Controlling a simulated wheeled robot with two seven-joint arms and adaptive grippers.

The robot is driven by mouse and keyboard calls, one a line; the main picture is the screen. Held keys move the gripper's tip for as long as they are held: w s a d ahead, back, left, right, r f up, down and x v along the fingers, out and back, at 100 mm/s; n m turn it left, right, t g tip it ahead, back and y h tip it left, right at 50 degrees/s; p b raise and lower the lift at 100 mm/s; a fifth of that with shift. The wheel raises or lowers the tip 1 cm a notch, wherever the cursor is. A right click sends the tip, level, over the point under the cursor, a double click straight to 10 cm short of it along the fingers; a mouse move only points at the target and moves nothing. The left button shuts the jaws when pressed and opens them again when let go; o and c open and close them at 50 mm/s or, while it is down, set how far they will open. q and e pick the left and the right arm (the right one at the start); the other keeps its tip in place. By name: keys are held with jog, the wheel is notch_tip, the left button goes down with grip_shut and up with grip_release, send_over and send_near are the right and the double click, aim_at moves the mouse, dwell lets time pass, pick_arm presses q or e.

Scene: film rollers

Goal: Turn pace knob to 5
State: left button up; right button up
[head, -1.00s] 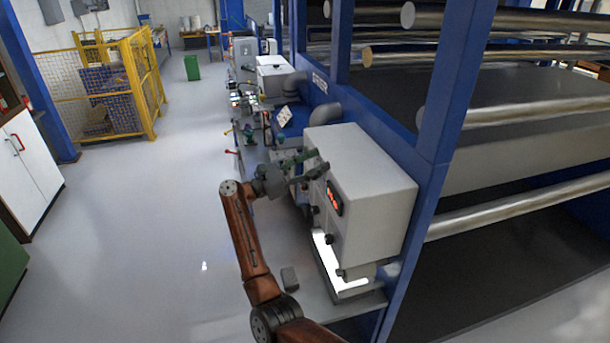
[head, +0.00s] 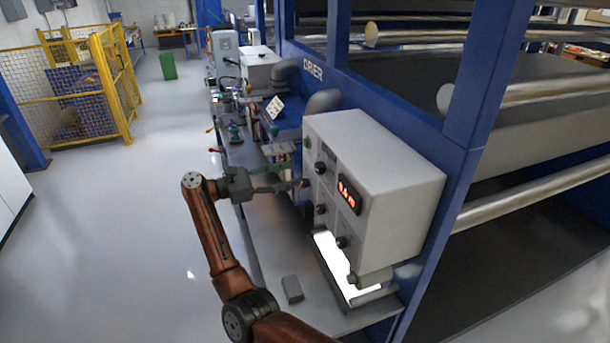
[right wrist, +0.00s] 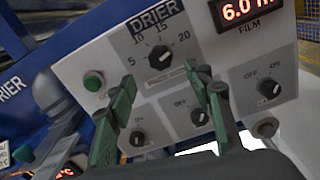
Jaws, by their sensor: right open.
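A black round knob (right wrist: 159,56) with a scale marked 5, 10, 15 and 20 is on the grey panel in the right wrist view. Its white pointer mark leans up and right, seemingly between 15 and 20. I take it as the pace knob; no pace label is readable. It appears to be the upper black knob (head: 320,168) on the box in the head view. My right gripper (head: 293,179) is open and empty in front of this panel. Its green-padded fingers (right wrist: 165,100) lie apart below the knob in the wrist view, not visibly touching it. My left gripper is not in view.
The grey control box (head: 385,175) has a red display (right wrist: 245,10) reading 6.0, with FILM below it. A green button (right wrist: 93,80) and several other black knobs surround the scale knob. A small grey block (head: 292,289) lies on the bench below.

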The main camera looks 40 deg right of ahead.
aim_at(316, 169)
jog(key=p+x, duration=0.2)
jog(key=x, duration=0.4)
jog(key=shift+s+d, duration=0.1)
jog(key=shift+d, duration=0.2)
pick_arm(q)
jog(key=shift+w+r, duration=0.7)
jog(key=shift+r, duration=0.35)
pick_arm(e)
jog(key=shift+s+d+f, duration=0.1)
jog(key=shift+s+d, duration=0.05)
jog(key=shift+d, duration=0.5)
jog(key=shift+c, duration=0.3)
jog(key=c, duration=1.1)
